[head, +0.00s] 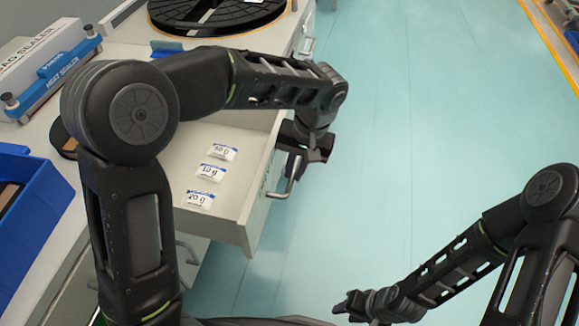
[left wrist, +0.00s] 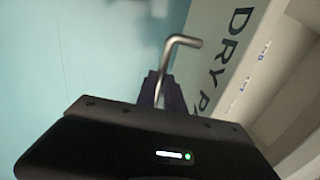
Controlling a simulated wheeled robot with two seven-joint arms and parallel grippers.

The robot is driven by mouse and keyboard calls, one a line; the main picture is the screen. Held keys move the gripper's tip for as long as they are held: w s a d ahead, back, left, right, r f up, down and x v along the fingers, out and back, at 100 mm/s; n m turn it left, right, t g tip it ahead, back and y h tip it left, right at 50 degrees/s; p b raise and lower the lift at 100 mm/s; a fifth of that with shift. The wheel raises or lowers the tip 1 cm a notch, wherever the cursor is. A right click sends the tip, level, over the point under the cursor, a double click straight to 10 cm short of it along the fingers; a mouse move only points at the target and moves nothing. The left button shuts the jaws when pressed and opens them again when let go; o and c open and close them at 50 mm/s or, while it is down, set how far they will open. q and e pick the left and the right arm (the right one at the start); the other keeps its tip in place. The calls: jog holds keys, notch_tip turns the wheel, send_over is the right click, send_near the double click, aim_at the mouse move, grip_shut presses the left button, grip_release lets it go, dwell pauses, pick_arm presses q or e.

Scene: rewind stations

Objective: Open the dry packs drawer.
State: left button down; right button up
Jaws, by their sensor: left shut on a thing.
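The dry packs drawer (head: 232,214) is pulled out from the bench in the head view, with several small labelled packs (head: 211,172) lying inside. Its front, lettered "DRY P", shows in the left wrist view (left wrist: 222,72). The drawer's metal bar handle (head: 290,180) sticks out from that front, and it also shows in the left wrist view (left wrist: 180,48). My left gripper (head: 296,168) is at the handle and shut on it; my own arm hides part of the drawer. My right gripper (head: 352,308) is low over the floor, away from the drawer; its fingers are too small to read.
A blue heat sealer (head: 62,72) and a blue bin (head: 38,215) stand on the bench at left. A black reel (head: 215,14) lies at the back of the bench. The teal floor (head: 420,120) right of the drawer is clear.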

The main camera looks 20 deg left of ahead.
pick_arm(q)
jog(key=c, duration=1.5)
grip_release()
jog(key=shift+o, duration=0.2)
notch_tip(320, 180, up, 8)
jog(key=d+p, duration=0.1)
jog(key=shift+d+f, duration=0.15)
jog(key=shift+d, duration=0.1)
